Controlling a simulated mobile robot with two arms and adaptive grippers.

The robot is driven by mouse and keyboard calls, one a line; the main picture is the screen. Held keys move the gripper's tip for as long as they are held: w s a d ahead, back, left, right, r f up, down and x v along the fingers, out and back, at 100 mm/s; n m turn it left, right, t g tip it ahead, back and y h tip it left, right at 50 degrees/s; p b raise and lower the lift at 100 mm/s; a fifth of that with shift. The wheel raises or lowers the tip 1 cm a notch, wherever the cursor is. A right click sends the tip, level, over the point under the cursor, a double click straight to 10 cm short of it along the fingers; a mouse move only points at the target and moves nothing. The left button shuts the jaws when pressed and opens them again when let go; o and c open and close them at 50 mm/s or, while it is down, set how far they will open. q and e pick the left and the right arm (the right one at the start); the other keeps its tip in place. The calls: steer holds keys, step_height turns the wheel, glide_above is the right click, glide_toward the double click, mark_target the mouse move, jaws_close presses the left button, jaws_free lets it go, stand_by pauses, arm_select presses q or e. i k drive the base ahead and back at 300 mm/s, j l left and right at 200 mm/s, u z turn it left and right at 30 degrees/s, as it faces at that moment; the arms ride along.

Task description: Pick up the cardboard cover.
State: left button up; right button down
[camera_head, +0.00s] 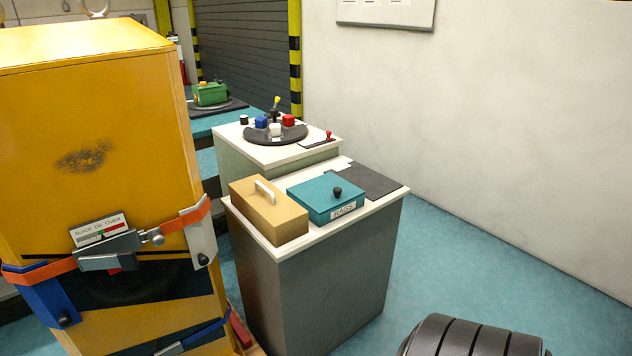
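The cardboard cover (280,221) is a tan box shape with a pale raised handle on its top. It sits on the left part of the near cabinet's white top (316,236), close to the front left edge. A teal box labelled "RAGS" stands just right of it. Whatever may be under the cover is hidden. Neither of my grippers is in view.
The teal RAGS box (318,196) has a black knob; a dark mat (371,180) lies behind it. A tall yellow strapped cabinet (95,130) stands close on the left. Another cabinet behind holds a round dark tray (262,139). Teal floor (480,260) is open at right.

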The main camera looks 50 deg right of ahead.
mark_target(282, 220)
steer(key=z, duration=1.4)
steer(key=u, duration=0.25)
steer(key=i+l+u, duration=0.15)
steer(key=l+u, duration=0.2)
steer(key=i+l+u, duration=0.1)
steer(key=l+u, duration=0.55)
steer(key=l, duration=0.2)
